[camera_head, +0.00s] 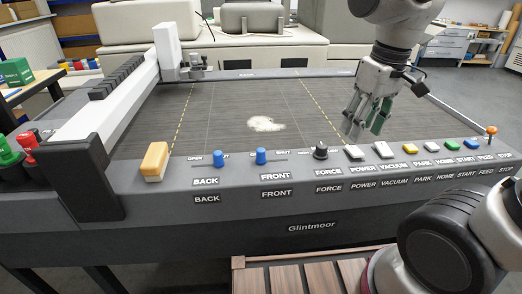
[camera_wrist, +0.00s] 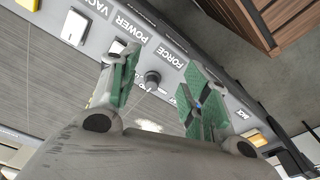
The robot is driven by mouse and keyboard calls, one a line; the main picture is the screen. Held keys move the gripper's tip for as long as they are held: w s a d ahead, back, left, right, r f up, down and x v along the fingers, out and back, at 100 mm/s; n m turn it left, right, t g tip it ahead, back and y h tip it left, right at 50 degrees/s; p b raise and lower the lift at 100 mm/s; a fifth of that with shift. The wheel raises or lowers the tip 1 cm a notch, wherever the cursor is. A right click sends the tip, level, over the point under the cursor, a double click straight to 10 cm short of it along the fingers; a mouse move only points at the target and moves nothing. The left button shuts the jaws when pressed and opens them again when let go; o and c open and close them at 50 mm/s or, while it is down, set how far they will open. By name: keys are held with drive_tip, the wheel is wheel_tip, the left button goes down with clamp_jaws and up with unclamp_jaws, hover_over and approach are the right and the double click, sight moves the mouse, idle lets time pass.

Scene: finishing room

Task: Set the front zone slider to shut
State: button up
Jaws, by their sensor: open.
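The front zone slider is a blue knob (camera_head: 261,157) above the FRONT label on the dark control panel (camera_head: 240,192). It sits toward the left end of its slot, which runs on to its right. The back zone slider (camera_head: 220,160), also a blue knob, is to its left, above the BACK label. My gripper (camera_head: 366,128) is open and empty, above the panel's inner edge to the right of the front slider. In the wrist view its green-padded fingers (camera_wrist: 162,68) stand apart, with the black force knob (camera_wrist: 152,78) showing between them. The right finger hides the FRONT label there.
The black force knob also shows in the head view (camera_head: 320,151), with several coloured buttons to its right. A red-orange stop knob (camera_head: 491,132) rises at the panel's right end. The grey bed lies behind.

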drive_tip(key=n+g+h, duration=0.1)
drive_tip(key=n+g, duration=0.1)
hover_over(261, 149)
drive_tip(key=s+d, duration=0.2)
drive_tip(key=d, duration=0.1)
wheel_tip(261, 149, down, 5)
drive_tip(key=shift+m+t, duration=0.4)
drive_tip(key=shift+m, duration=0.3)
drive_tip(key=w+a, duration=0.1)
drive_tip(key=w+a+r, duration=0.1)
drive_tip(key=a, duration=0.1)
drive_tip(key=shift+w+a, duration=0.1)
drive_tip(key=shift+w, duration=0.05)
drive_tip(key=shift+f, duration=0.2)
wheel_tip(261, 149, down, 7)
drive_tip(key=shift+f, duration=0.2)
drive_tip(key=shift+c, duration=0.3)
clamp_jaws()
